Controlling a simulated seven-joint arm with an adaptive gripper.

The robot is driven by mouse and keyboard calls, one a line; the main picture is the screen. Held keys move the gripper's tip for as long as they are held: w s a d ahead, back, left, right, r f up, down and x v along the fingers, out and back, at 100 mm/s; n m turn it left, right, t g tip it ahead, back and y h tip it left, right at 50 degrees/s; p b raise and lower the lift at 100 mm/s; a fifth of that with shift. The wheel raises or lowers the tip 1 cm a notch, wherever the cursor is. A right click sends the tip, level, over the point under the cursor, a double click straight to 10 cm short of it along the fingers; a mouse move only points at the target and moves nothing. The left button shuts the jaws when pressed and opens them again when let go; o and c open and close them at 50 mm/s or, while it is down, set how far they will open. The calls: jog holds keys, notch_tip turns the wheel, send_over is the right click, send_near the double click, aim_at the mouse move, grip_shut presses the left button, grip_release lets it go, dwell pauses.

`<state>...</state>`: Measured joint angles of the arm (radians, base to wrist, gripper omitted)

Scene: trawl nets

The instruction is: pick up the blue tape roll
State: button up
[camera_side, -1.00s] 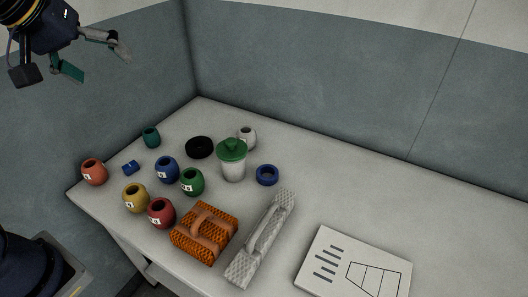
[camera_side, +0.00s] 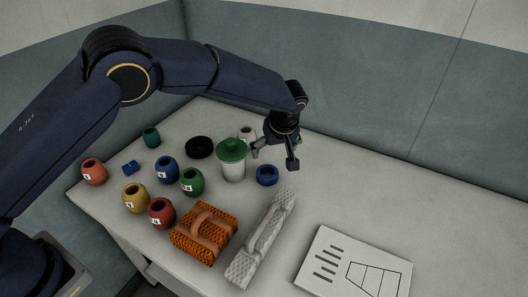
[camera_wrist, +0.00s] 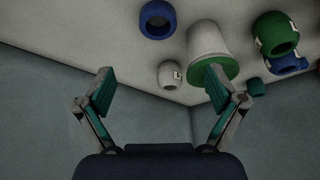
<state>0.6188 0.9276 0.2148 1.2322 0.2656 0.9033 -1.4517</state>
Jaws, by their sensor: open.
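The blue tape roll (camera_side: 267,175) lies flat on the white table, right of a white cup with a green lid (camera_side: 232,160). I cannot tell the exact height above the roll.
A white pot (camera_side: 246,133) and a black ring (camera_side: 200,147) stand near the cup. Several coloured pots, such as the green one (camera_side: 192,182), are to the left. An orange woven block (camera_side: 205,233), a grey net bundle (camera_side: 262,238) and a white panel (camera_side: 352,265) lie in front.

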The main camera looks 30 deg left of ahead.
send_near(266, 175)
jog(key=shift+s+a+f, duration=0.1)
jog(key=shift+a+f, duration=0.1)
jog(key=shift+f, duration=0.35)
jog(key=x, duration=0.5)
jog(key=shift+d, duration=0.1)
jog(key=shift+r, duration=0.1)
jog(key=c, duration=1.3)
